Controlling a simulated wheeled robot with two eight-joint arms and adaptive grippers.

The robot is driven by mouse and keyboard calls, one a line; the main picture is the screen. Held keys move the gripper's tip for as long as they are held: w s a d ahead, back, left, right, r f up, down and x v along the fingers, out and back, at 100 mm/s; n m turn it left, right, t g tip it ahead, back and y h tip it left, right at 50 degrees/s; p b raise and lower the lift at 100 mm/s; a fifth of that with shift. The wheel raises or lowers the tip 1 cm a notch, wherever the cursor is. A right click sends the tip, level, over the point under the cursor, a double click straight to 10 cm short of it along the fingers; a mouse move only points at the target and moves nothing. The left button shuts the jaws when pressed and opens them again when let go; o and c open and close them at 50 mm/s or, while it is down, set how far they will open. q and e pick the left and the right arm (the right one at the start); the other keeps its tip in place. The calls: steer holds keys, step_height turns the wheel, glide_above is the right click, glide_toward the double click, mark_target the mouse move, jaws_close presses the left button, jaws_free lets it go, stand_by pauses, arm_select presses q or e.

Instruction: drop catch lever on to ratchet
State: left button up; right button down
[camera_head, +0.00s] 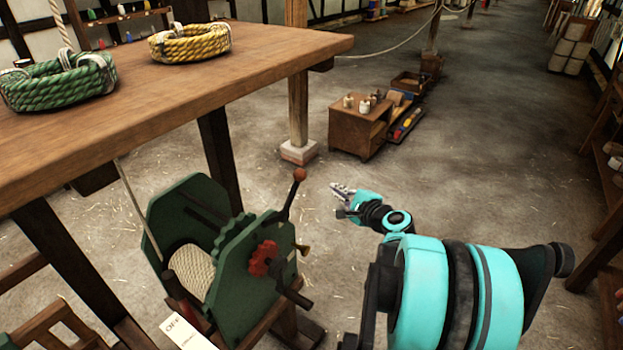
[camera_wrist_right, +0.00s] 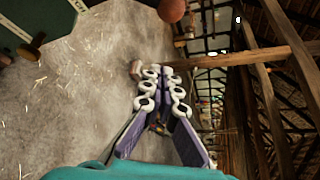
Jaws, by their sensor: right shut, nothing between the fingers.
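The catch lever (camera_head: 289,205) is a dark rod with a red-brown ball knob (camera_head: 299,174), rising from the green winch (camera_head: 240,285) and leaning slightly right. The knob also shows at the top of the right wrist view (camera_wrist_right: 171,10). A green toothed part, seemingly the ratchet (camera_head: 228,238), sits left of the lever's foot; their contact is unclear. My right gripper (camera_head: 337,189) is right of the knob, apart from it, shut and empty. Its fingers (camera_wrist_right: 162,85) show in the wrist view. My left gripper is out of view.
A red handwheel (camera_head: 263,258) and dark crank stick out on the winch's near side. A wooden table (camera_head: 190,90) with green (camera_head: 60,82) and yellow (camera_head: 190,43) rope coils stands at left. A small cabinet (camera_head: 357,130) stands beyond. Floor around my right gripper is clear.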

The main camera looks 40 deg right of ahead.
mark_target(298, 177)
steer(key=w+a+b, duration=0.1)
steer(key=w+b, duration=0.1)
steer(key=w, duration=0.7)
steer(key=shift+w+a+f, duration=0.2)
steer(key=shift+a+f, duration=0.15)
steer(key=shift+a+r, duration=0.15)
steer(key=a+r, duration=0.1)
steer(key=a, duration=0.1)
steer(key=s+a+r+n+p, duration=0.1)
steer(key=a+r, duration=0.1)
steer(key=a+r+n+t, duration=0.1)
steer(key=a, duration=0.1)
steer(key=shift+s+r+h+p, duration=0.2)
steer(key=shift+s+h+p, duration=0.2)
steer(key=shift+s+a+r+p, duration=0.1)
steer(key=shift+s+a+p, duration=0.1)
steer(key=shift+a, duration=0.4)
steer(key=shift+s+a+r+p, duration=0.1)
steer(key=shift+s+a+p, duration=0.1)
steer(key=shift+a, duration=0.4)
